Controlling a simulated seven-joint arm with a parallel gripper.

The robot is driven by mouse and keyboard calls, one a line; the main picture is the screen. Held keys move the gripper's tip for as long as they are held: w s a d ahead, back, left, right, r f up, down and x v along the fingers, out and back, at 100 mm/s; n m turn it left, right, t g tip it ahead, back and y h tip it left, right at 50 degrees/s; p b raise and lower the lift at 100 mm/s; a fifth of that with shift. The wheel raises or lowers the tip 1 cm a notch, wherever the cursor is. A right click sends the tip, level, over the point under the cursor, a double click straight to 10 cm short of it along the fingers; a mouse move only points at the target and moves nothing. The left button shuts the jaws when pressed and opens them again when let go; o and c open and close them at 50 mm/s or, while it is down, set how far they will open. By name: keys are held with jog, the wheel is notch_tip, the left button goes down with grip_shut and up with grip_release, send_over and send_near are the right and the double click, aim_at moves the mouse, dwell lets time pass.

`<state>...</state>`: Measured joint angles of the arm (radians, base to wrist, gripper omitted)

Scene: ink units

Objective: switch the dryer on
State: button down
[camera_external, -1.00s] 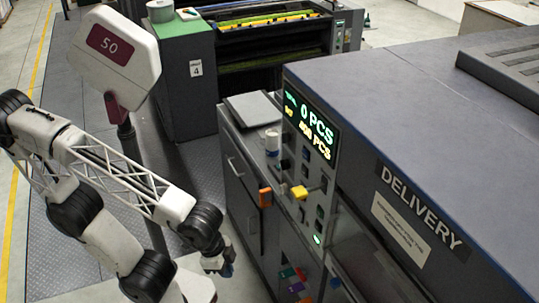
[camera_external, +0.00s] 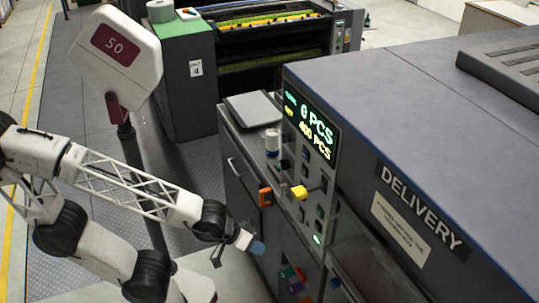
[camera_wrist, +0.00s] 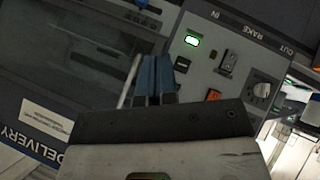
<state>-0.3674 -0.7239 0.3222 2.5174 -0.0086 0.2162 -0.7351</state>
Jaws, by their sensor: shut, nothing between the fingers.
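The delivery unit's dark control panel (camera_external: 312,212) carries several small switches and a lit green button (camera_external: 317,239). No label that I can read names the dryer. My gripper (camera_external: 258,248) has blue fingertips and is shut and empty, in front of and left of the panel, apart from it. In the wrist view, the fingertips of my gripper (camera_wrist: 155,82) are together.
A yellow part (camera_external: 299,192) and an orange part (camera_external: 265,197) stick out near the panel. A white cup-like thing (camera_external: 272,140) stands by the display (camera_external: 311,123). Coloured buttons (camera_external: 292,275) sit low on the cabinet. Open floor lies left of the cabinet.

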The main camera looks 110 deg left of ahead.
jog(key=s+a+n+t+y, duration=0.1)
jog(key=s+a+n+y, duration=0.2)
jog(key=a+n, duration=0.4)
jog(key=s+a+n+t+y, duration=0.2)
jog(key=s+a+n+y, duration=0.1)
jog(key=a+n+y, duration=0.2)
jog(key=shift+s+a+n+y, duration=0.15)
jog(key=shift+a+n+y, duration=0.15)
jog(key=shift+a+n, duration=1.05)
jog(key=shift+a+m, duration=0.25)
jog(key=shift+a, duration=0.15)
jog(key=x, duration=1.3)
jog(key=shift+w+a, duration=0.15)
jog(key=shift+w, duration=0.25)
jog(key=shift+w+a+f, duration=0.1)
jog(key=shift+w+a, duration=0.05)
jog(key=f+v, duration=0.3)
jog(key=v, duration=1)
jog(key=shift+s+d+f, duration=0.15)
jog(key=shift+s+d, duration=0.2)
jog(key=shift+s, duration=0.05)
